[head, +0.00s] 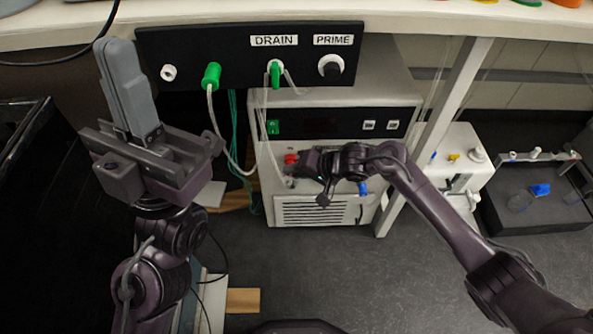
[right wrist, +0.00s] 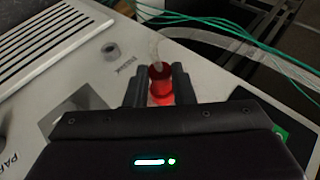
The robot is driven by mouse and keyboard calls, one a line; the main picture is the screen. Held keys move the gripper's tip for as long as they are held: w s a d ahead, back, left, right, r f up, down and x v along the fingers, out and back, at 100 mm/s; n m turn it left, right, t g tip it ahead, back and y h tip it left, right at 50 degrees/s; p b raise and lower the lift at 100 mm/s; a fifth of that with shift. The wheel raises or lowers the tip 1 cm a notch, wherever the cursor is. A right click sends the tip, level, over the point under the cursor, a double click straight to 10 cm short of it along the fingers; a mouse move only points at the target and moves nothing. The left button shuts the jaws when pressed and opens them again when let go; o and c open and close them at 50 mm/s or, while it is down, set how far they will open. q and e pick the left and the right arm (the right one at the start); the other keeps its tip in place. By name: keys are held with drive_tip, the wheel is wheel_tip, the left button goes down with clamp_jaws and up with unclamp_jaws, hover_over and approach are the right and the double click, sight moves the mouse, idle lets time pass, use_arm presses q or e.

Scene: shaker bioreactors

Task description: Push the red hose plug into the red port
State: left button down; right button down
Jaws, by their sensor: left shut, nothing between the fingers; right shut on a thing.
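The red hose plug (head: 291,158) is at the front of the white machine (head: 262,172), at the tip of my right gripper (head: 298,161). In the right wrist view the red plug (right wrist: 160,80) sits between the two dark fingers of the right gripper (right wrist: 160,84), which is shut on it. A pale clear hose runs from its far end. I cannot make out the red port apart from the plug, nor tell how deep the plug sits. My left gripper (head: 120,55) is shut and empty, pointing up at the left, away from the machine.
A black panel (head: 222,50) above holds green plugs (head: 211,76) and a black PRIME knob (head: 331,67). A blue fitting (head: 362,188) is right of my right gripper. A grey round fitting (right wrist: 110,51) is beside the plug. Green cables hang left of the machine.

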drive_tip(key=shift+w+r, duration=0.1)
drive_tip(key=c, duration=1.1)
unclamp_jaws()
drive_tip(key=shift+c, duration=0.2)
drive_tip(key=p+v, duration=0.3)
drive_tip(key=v, duration=0.4)
drive_tip(key=shift+d+r, duration=0.2)
drive_tip(key=shift+d, duration=0.1)
